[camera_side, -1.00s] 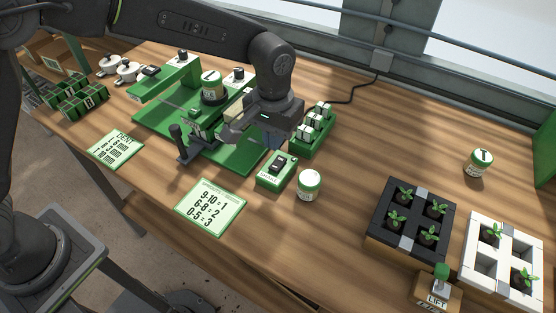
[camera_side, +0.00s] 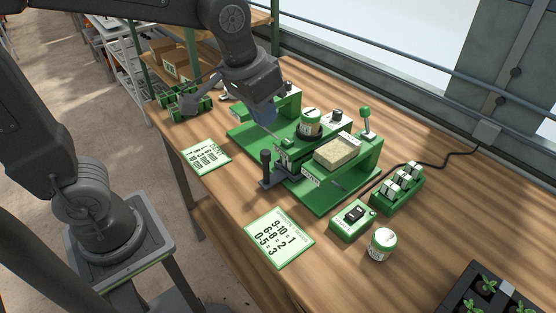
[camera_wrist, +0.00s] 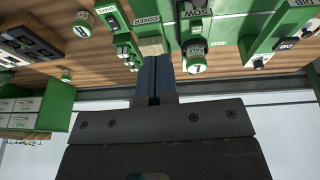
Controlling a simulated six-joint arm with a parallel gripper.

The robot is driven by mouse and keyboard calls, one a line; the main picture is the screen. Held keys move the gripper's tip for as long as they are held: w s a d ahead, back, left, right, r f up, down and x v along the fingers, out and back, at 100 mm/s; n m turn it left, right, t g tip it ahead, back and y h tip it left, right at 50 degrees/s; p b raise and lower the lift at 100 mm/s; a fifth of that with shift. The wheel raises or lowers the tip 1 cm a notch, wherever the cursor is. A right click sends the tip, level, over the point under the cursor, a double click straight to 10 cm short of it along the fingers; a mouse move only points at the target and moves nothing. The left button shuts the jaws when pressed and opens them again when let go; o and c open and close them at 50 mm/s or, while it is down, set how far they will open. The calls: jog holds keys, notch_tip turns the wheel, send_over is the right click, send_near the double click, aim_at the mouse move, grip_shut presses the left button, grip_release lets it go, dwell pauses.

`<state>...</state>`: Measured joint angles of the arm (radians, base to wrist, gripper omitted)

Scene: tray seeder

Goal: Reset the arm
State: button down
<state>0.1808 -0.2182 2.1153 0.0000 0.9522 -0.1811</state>
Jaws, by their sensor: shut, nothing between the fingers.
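My gripper (camera_side: 267,116) is shut and empty, its blue fingers pointing down above the left part of the green seeder (camera_side: 335,199). In the wrist view my gripper (camera_wrist: 154,62) shows its two fingers together with nothing between them. A jar marked 1 (camera_side: 311,123) sits on the seeder, right of my fingers, and also shows in the wrist view (camera_wrist: 195,64). A tan block (camera_side: 338,151) rests on the seeder's right part. A dark upright handle (camera_side: 266,161) stands at its front. Whether the fingertips touch anything is not clear, but they appear apart from it.
A green switch box (camera_side: 352,218), a lidded jar (camera_side: 382,245) and a rack of small white blocks (camera_side: 398,189) stand right of the seeder. A green-knobbed lever (camera_side: 366,120) rises behind. Two cards lie in front, one numbered (camera_side: 279,238). A black seedling tray (camera_side: 456,291) is lower right.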

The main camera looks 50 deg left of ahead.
jog(key=s+a+t, duration=0.2)
jog(key=s+a, duration=0.3)
jog(key=s, duration=0.5)
jog(key=shift+s+a+f+y, duration=0.15)
jog(key=shift+a+f+y, duration=0.15)
jog(key=shift+a, duration=0.05)
jog(key=w+d+f+g, duration=0.4)
jog(key=w+d, duration=1)
jog(key=w, duration=0.3)
jog(key=shift+g, duration=0.7)
jog(key=shift+w+d+f, duration=0.55)
jog(key=shift+d+f, duration=0.55)
jog(key=shift+f, duration=1.2)
jog(key=shift+w+d+f, duration=0.55)
jog(key=shift+d+f, duration=0.6)
jog(key=shift+f, duration=1.1)
jog(key=shift+w+d+f, duration=0.55)
jog(key=shift+d+f, duration=0.55)
jog(key=shift+f, duration=1.2)
